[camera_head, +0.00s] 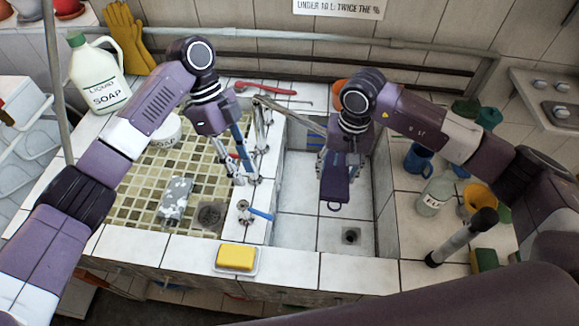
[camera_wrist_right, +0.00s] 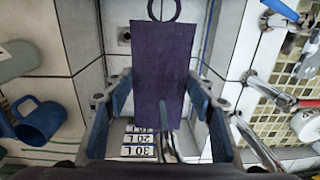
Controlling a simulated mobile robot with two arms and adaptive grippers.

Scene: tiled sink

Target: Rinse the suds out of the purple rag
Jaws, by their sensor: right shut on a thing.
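The purple rag (camera_head: 335,185) hangs flat in my right gripper (camera_head: 336,160) inside the white right-hand basin (camera_head: 295,235). In the right wrist view the rag (camera_wrist_right: 160,65) lies between the blue-padded fingers, with a dark ring at its far end. I see no clear suds on its visible face; its other side is hidden. My left gripper (camera_head: 244,178) is down by the metal tap (camera_head: 264,125), near the divider between the basins. Its fingers overlap the tap parts, so its opening is unclear. A blue-handled valve (camera_head: 258,212) sits on the divider.
A yellow sponge (camera_head: 236,257) lies on the front edge. A soap jug (camera_head: 98,75) stands back left. Blue mug (camera_head: 418,158) and bottle (camera_head: 435,195) stand on the right.

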